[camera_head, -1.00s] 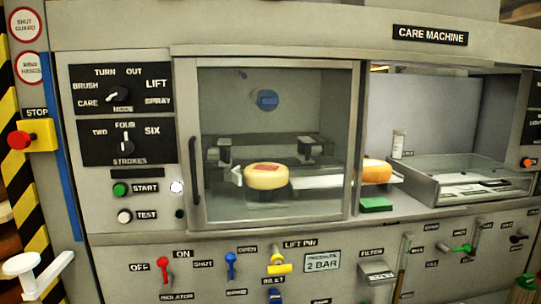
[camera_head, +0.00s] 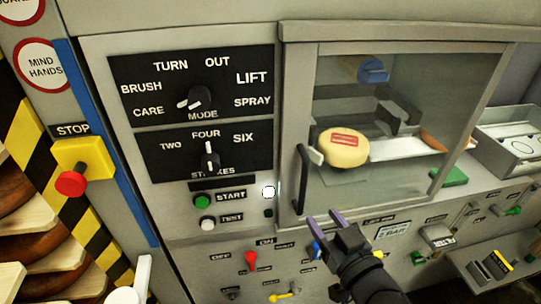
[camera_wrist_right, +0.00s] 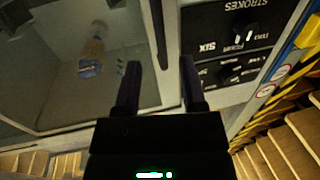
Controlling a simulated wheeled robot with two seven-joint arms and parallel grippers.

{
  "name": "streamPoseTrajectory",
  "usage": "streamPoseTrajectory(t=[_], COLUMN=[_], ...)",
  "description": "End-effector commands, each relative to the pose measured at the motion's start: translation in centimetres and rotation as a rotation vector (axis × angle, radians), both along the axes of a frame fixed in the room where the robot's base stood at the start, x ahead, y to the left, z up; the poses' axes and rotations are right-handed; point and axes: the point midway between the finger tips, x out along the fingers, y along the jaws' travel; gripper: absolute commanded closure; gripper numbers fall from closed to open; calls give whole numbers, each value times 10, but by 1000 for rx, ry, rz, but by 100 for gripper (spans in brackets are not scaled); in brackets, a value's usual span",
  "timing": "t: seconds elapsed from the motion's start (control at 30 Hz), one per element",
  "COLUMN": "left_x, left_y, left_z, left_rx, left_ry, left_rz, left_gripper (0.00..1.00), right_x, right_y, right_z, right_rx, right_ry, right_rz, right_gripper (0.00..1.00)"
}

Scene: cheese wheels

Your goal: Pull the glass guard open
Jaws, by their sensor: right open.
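The glass guard (camera_head: 335,95) is a framed clear pane over the machine's chamber, and it looks shut. Its black upright handle (camera_head: 303,180) is on the left side of the frame. My right gripper (camera_head: 324,218) is open and empty, just below and right of the handle's lower end in the head view. In the right wrist view the open fingers (camera_wrist_right: 160,63) point at the guard's edge, and the dark handle bar (camera_wrist_right: 157,30) lies in line with the gap between them. No contact is clear. My left gripper is not in view.
A cheese wheel (camera_head: 343,152) with a red label sits behind the glass. A control panel with the mode knob (camera_head: 198,98) is left of the guard. A red stop button (camera_head: 70,184) is farther left. Levers, including a red one (camera_head: 251,260), line the lower panel.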

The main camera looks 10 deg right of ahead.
Motion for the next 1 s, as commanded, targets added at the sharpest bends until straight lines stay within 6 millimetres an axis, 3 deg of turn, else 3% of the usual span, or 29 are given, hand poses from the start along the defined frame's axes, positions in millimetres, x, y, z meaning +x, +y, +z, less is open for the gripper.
streamPoseTrajectory(t=[0.13, 0.3, 0.43, 0.6, 0.83, 0.87, 1.0], left_x=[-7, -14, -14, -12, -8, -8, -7], left_y=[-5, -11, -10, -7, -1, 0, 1], left_z=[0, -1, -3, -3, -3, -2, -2], left_rx=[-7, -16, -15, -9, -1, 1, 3], left_ry=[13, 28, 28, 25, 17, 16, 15], left_rz=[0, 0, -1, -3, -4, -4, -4], left_gripper=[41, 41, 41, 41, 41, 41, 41], right_x=[17, 59, 82, 95, 96, 96, 96], right_y=[6, 15, 20, 24, 24, 24, 24], right_z=[7, 6, 5, 5, 5, 5, 5], right_rx=[5, 5, 5, 4, 4, 4, 4], right_ry=[-18, -17, -15, -13, -13, -13, -12], right_rz=[6, 5, 4, 5, 5, 5, 5], right_gripper=[47, 47, 47, 47, 47, 49, 79])
